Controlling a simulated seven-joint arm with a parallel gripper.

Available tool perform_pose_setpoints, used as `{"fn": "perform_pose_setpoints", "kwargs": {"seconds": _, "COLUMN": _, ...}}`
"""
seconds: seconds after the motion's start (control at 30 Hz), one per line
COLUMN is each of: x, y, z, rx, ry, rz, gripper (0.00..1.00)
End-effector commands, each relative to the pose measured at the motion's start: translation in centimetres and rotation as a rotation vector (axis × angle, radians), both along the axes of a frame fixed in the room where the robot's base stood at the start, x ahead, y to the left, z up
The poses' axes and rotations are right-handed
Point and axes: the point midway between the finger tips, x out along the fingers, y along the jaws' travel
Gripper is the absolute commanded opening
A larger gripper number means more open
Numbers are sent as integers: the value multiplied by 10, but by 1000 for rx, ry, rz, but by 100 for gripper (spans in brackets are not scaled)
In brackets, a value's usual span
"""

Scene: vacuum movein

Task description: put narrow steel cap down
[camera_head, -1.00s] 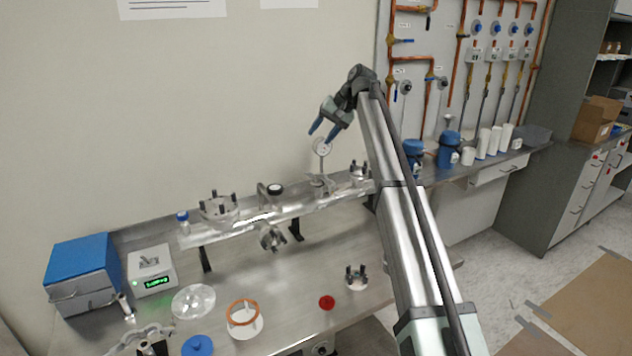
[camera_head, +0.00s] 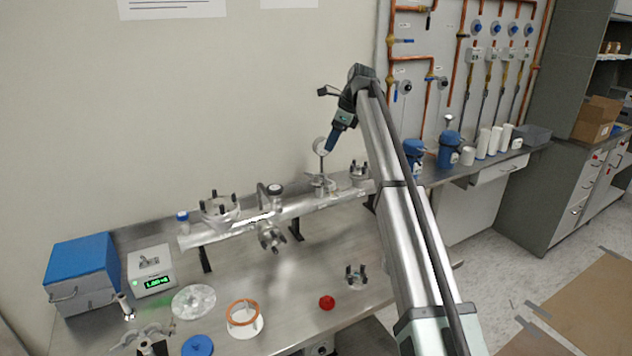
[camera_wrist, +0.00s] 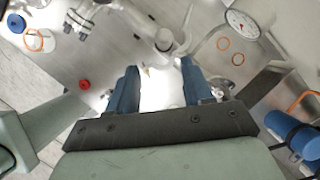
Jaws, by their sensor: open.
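My gripper (camera_head: 336,143) is open, high above the steel tube (camera_head: 215,232), beside the round dial gauge (camera_head: 321,146). In the wrist view its two blue fingers (camera_wrist: 160,88) stand apart, and nothing is clearly held between them. The bright surface beyond the fingers is too blurred to name. I cannot pick out the narrow steel cap with certainty. A small clamped steel fitting (camera_head: 356,276) stands on the bench right of centre. Another clamped fitting (camera_head: 358,171) sits at the tube's right end.
The steel bench (camera_head: 290,285) holds a red cap (camera_head: 327,302), a copper ring (camera_head: 243,307), a clear disc (camera_head: 193,301) and a blue cap (camera_head: 198,346). A scale (camera_head: 152,272) and blue-lidded box (camera_head: 83,272) stand left. Blue canisters (camera_head: 449,150) stand at the right. Bare bench lies front of the tube.

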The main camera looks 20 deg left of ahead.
Motion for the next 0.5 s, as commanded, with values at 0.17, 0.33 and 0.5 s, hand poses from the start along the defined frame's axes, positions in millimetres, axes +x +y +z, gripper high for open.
{"fn": "perform_pose_setpoints", "kwargs": {"seconds": 0.17, "x": 0, "y": 0, "z": -1, "rx": 0, "ry": 36, "rz": -86, "gripper": 50}}
{"fn": "perform_pose_setpoints", "kwargs": {"seconds": 0.33, "x": 0, "y": 4, "z": -10, "rx": 0, "ry": 41, "rz": -97, "gripper": 50}}
{"fn": "perform_pose_setpoints", "kwargs": {"seconds": 0.5, "x": -1, "y": 12, "z": -31, "rx": 1, "ry": 40, "rz": -95, "gripper": 50}}
